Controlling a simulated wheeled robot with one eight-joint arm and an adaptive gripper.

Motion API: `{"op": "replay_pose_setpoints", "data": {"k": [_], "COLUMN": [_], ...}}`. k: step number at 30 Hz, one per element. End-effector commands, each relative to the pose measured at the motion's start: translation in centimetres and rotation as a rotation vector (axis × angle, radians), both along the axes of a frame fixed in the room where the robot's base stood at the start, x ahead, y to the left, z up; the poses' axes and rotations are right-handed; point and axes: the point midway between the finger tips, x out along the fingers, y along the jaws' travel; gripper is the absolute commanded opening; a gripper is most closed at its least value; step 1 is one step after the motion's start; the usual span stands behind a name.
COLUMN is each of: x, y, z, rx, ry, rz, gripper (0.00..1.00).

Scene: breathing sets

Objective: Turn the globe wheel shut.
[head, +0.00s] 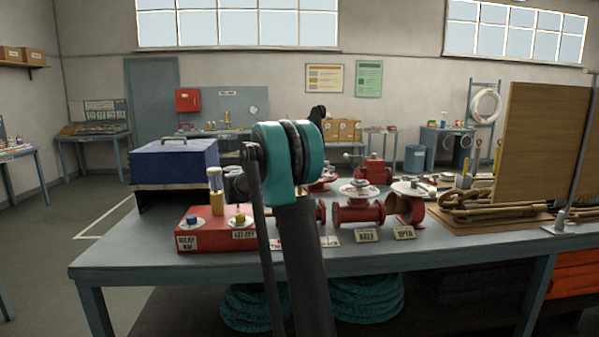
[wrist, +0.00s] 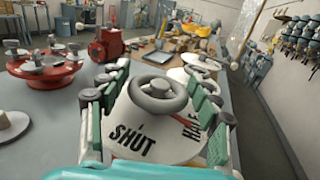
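The globe wheel (wrist: 158,95) is a small grey handwheel above a white dial plate (wrist: 165,145) marked SHUT and HALF in the wrist view. My gripper (wrist: 150,82) is open, with one green-and-grey padded finger on each side of the wheel. Gaps show between the fingers and the rim; I cannot tell whether any pad touches it. In the head view my own arm hides the gripper and this wheel.
On the bench (head: 420,252) in the head view stand a red valve body (head: 358,211) by a HALF card, another (head: 405,207) by an OPEN card, a red block (head: 205,228) and a blue box (head: 174,162). A wooden board (head: 545,145) stands at right.

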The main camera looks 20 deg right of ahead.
Motion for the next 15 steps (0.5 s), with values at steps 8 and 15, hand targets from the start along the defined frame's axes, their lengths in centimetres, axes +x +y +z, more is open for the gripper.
{"op": "replay_pose_setpoints", "data": {"k": [8,15], "x": [-0.02,-0.07], "y": [0.04,0.89], "z": [-0.04,-0.06], "rx": [0.001,0.001], "ry": [0.000,0.000], "rz": [0.000,0.001], "gripper": [0.78,0.78]}}
